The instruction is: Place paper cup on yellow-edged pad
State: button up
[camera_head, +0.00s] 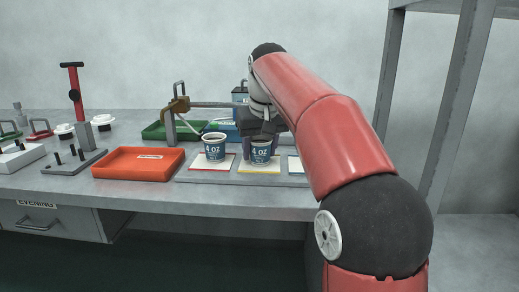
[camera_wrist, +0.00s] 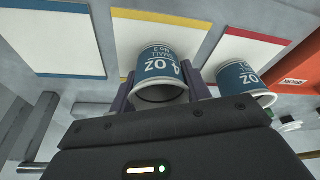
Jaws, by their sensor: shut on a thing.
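A blue and white paper cup (camera_head: 261,152), marked 4 OZ, is upright over the yellow-edged pad (camera_head: 259,171). It also shows in the wrist view (camera_wrist: 159,66). My gripper (camera_wrist: 160,92) is shut on this cup, one finger on each side. The cup's base is at or very close to the pad; I cannot tell if it touches. The yellow-edged pad in the wrist view (camera_wrist: 135,35) is partly hidden by the cup.
A second like cup (camera_head: 214,147) stands on the red-edged pad (camera_head: 206,168) to the left. A blue-edged pad (camera_head: 294,165) to the right is bare. An orange tray (camera_head: 138,176) lies further left. A green tray (camera_head: 160,131) and a brass-coloured fixture (camera_head: 177,104) are behind.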

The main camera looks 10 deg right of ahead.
jog(key=o, duration=0.9)
jog(key=shift+o, duration=0.2)
jog(key=p+v, duration=0.4)
jog(key=v, duration=0.8)
jog(key=shift+r, duration=0.1)
jog(key=shift+t, duration=0.5)
jog(key=s+f, duration=0.2)
jog(key=s, duration=0.1)
jog(key=s+f, duration=0.2)
jog(key=s, duration=0.2)
jog(key=s+a+f, duration=0.1)
jog(key=s+f, duration=0.2)
jog(key=s, duration=0.1)
jog(key=shift+s, duration=0.2)
jog(key=s+f+m+t, duration=0.1)
jog(key=s+f, duration=1.3)
jog(key=f, duration=0.4)
jog(key=shift+s+d+f, duration=0.2)
jog(key=shift+s+d, duration=0.05)
jog(key=shift+d, duration=0.15)
